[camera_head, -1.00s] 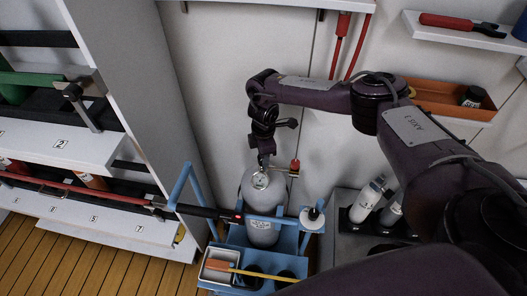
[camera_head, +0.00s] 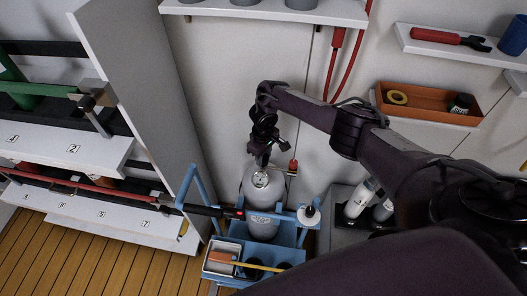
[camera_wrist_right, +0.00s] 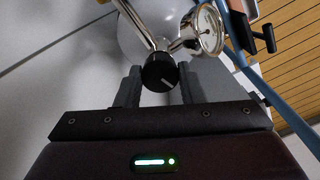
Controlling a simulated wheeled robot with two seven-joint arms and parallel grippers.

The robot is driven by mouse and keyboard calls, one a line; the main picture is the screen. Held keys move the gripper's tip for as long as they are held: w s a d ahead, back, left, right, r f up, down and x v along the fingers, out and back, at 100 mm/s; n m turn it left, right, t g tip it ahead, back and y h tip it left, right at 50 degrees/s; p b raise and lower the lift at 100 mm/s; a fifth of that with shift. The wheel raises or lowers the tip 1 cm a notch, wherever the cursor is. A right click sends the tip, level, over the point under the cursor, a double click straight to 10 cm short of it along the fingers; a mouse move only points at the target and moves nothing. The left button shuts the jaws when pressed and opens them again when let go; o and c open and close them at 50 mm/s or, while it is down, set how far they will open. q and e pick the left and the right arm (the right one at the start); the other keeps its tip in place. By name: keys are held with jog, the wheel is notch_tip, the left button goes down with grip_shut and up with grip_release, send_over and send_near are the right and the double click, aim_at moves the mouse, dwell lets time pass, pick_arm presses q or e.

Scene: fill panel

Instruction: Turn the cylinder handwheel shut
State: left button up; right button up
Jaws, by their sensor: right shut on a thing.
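The grey gas cylinder (camera_head: 263,222) stands upright in a blue cart, and its rounded top shows in the right wrist view (camera_wrist_right: 138,42). The handwheel (camera_wrist_right: 160,74) is a small black knob with a white mark on the valve, in the wrist view. My right gripper (camera_wrist_right: 160,86) has one finger on each side of the handwheel and is shut on it. In the head view my right gripper (camera_head: 262,160) is over the cylinder top and hides the handwheel. My left gripper does not show.
A round gauge (camera_wrist_right: 208,30) sits beside the handwheel. The blue cart (camera_head: 289,238) carries a small bin (camera_head: 222,258) and a black-handled tool. A white shelf unit (camera_head: 150,110) stands left, and an orange tray (camera_head: 428,103) is on the wall right. Wooden floor lies front left.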

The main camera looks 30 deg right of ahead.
jog(key=m+p, duration=0.1)
jog(key=m, duration=0.1)
jog(key=m+p, duration=0.2)
jog(key=m, duration=0.1)
jog(key=shift+w+r+m, duration=0.1)
jog(key=shift+r+m, duration=0.15)
jog(key=shift+m, duration=0.05)
jog(key=m+p, duration=0.3)
jog(key=m, duration=0.2)
jog(key=shift+a+m, duration=0.1)
jog(key=shift+m, duration=0.2)
jog(key=m+p, duration=0.2)
jog(key=m, duration=0.3)
jog(key=shift+w, duration=0.1)
jog(key=shift+m+p, duration=0.7)
jog(key=shift+m, duration=1.7)
jog(key=shift+w+d, duration=0.1)
jog(key=shift+d, duration=0.1)
jog(key=o, duration=0.8)
jog(key=shift+o, duration=0.9)
jog(key=shift+s+f, duration=0.15)
jog(key=shift+s, duration=0.05)
